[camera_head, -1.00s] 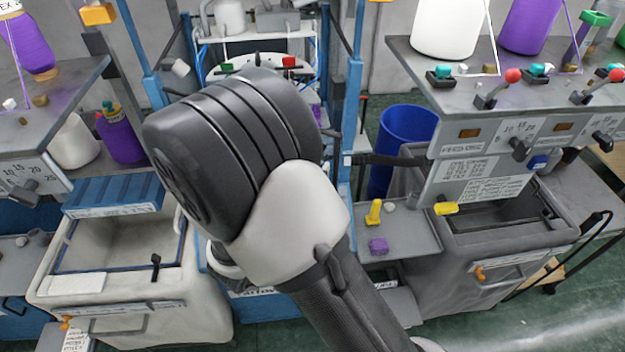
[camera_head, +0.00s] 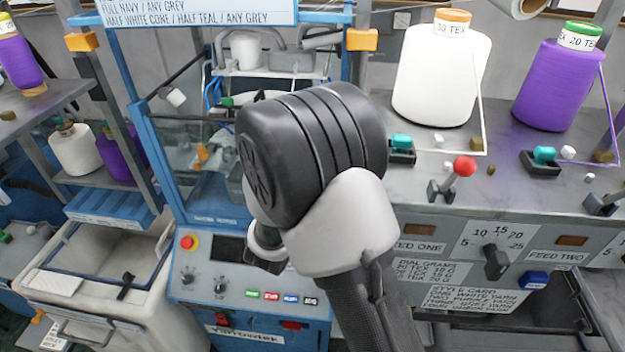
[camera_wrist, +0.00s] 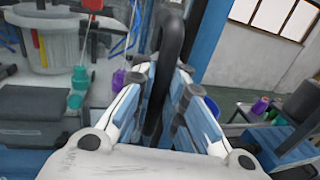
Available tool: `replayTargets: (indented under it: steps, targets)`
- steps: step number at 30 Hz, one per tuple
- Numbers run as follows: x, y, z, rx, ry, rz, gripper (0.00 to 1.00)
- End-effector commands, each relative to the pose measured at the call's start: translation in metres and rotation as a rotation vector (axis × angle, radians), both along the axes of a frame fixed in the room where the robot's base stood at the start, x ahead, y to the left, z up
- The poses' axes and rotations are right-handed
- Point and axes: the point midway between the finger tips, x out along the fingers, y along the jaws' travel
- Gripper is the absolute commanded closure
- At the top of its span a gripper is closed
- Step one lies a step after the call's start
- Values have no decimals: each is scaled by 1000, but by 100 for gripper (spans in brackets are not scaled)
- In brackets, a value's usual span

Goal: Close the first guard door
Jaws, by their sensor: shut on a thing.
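The guard door's black curved handle (camera_wrist: 173,45) rises between the fingers of my gripper (camera_wrist: 163,82) in the wrist view. The fingers are shut on the handle. In the head view, a clear panel in a blue frame (camera_head: 182,142) shows at the left front of the knitting machine. My arm covers the right part of the machine's opening, and the handle and fingertips are hidden there. I cannot tell how far the door stands from its frame.
A control panel with a red stop button (camera_head: 188,242) sits below the opening. A white bin (camera_head: 95,300) stands at left. At right, a grey feed unit (camera_head: 540,215) carries a white cone (camera_head: 435,75), a purple cone (camera_head: 555,85) and a red-knobbed lever (camera_head: 464,167), close to my arm.

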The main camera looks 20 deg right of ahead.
Motion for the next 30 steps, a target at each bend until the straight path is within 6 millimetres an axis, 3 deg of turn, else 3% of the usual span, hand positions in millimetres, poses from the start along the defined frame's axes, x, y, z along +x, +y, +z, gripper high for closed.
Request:
replayTargets:
  steps: [16,17,22,30]
  targets:
    - [10,-1,2,1,-6,22,100]
    - [10,-1,2,1,-7,22,90]
    - [10,-1,2,0,-5,21,79]
    - [9,-2,1,0,-2,19,79]
